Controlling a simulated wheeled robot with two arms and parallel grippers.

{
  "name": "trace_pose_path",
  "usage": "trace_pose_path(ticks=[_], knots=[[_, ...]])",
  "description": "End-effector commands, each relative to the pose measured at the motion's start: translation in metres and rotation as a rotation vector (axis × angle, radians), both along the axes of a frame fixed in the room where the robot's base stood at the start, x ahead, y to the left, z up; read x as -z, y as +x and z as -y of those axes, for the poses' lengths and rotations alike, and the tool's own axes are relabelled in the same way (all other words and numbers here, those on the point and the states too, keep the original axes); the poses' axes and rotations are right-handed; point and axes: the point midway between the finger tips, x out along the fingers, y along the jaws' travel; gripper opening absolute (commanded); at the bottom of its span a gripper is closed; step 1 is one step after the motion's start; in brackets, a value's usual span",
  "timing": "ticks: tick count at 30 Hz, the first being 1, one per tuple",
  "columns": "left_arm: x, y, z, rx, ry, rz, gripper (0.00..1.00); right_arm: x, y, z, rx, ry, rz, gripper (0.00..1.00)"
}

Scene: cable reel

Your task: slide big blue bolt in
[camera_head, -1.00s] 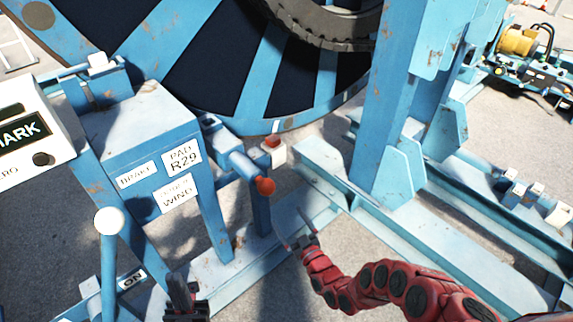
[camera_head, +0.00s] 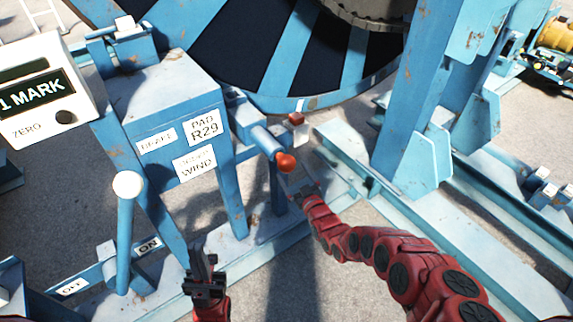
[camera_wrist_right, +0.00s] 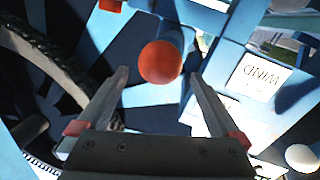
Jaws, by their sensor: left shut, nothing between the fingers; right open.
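The big blue bolt (camera_head: 267,141) is a blue cylinder with a round orange-red knob (camera_head: 285,162) at its near end. It sticks out from the right side of the blue brake stand (camera_head: 170,100). My right gripper (camera_head: 302,188) is open just below and right of the knob. In the right wrist view, the knob (camera_wrist_right: 160,62) shows centred between the open fingertips (camera_wrist_right: 159,74); I see no contact. My left gripper (camera_head: 203,264) is shut and empty, low in front of the stand.
A white-knobbed lever (camera_head: 127,186) stands left, by the ON and OFF labels. A small red-topped block (camera_head: 297,119) sits behind the bolt. The large blue reel (camera_head: 350,50) fills the back, and a blue upright (camera_head: 405,110) and floor beams stand right.

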Motion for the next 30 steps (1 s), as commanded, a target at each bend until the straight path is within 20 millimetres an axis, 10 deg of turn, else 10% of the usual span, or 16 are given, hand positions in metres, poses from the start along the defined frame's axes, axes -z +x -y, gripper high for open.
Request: trace_pose_path(ticks=[26,30], knots=[[0.032,0.000,0.000,0.000,0.000,0.000,0.00,0.000,0.052,-0.024,0.001,0.000,0.000,1.00],[0.032,0.000,0.000,0.000,0.000,0.000,0.00,0.000,0.052,-0.024,0.001,0.000,0.000,0.77]])
